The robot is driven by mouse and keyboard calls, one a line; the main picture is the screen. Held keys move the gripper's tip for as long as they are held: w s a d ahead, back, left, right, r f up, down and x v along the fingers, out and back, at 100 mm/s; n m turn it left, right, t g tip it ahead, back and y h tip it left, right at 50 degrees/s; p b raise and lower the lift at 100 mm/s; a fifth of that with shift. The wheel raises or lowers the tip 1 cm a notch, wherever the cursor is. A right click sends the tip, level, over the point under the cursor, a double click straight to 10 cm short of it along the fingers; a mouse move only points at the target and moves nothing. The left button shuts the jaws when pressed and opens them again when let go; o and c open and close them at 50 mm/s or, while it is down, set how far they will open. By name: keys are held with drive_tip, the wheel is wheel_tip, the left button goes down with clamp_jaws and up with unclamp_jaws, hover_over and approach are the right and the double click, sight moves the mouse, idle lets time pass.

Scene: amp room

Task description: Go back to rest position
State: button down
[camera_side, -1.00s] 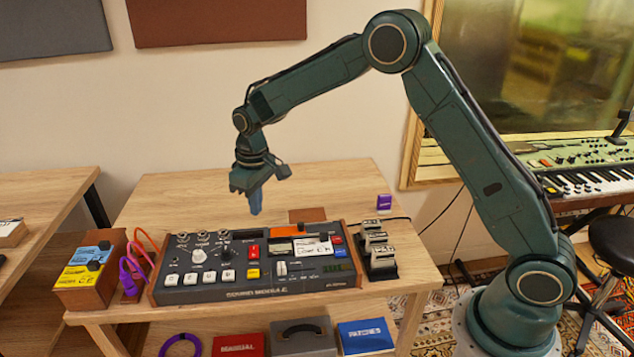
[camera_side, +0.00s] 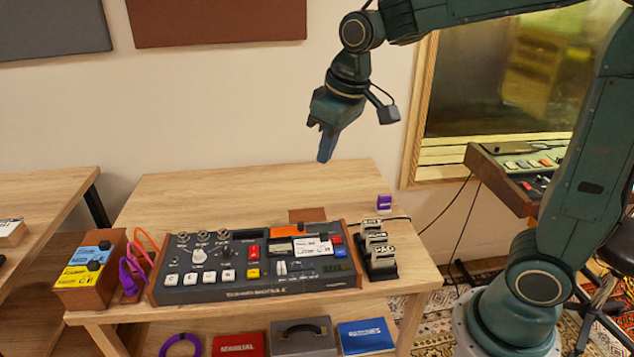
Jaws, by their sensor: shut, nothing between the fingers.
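My gripper (camera_side: 325,158) hangs in the air above the back right part of the wooden table (camera_side: 180,205), in front of the wall. Its fingers are shut with nothing between them and point down. It is clear of everything on the table. My arm reaches in from the right side of the picture, and its upper part runs out of the top of the view.
A sound module (camera_side: 215,280) with knobs and buttons lies on the table. A small rack (camera_side: 381,270) stands right of it, a purple block (camera_side: 384,202) behind. An orange-brown pedal box (camera_side: 88,294) with cables stands at left. A keyboard (camera_side: 500,170) and window are at right.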

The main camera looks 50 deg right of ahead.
drive_tip(key=s+d+m+t, duration=0.1)
drive_tip(key=s+t, duration=0.1)
drive_tip(key=s, duration=1.6)
drive_tip(key=shift+s+d+r, duration=0.15)
drive_tip(key=shift+s+d, duration=0.05)
drive_tip(key=shift+s, duration=0.05)
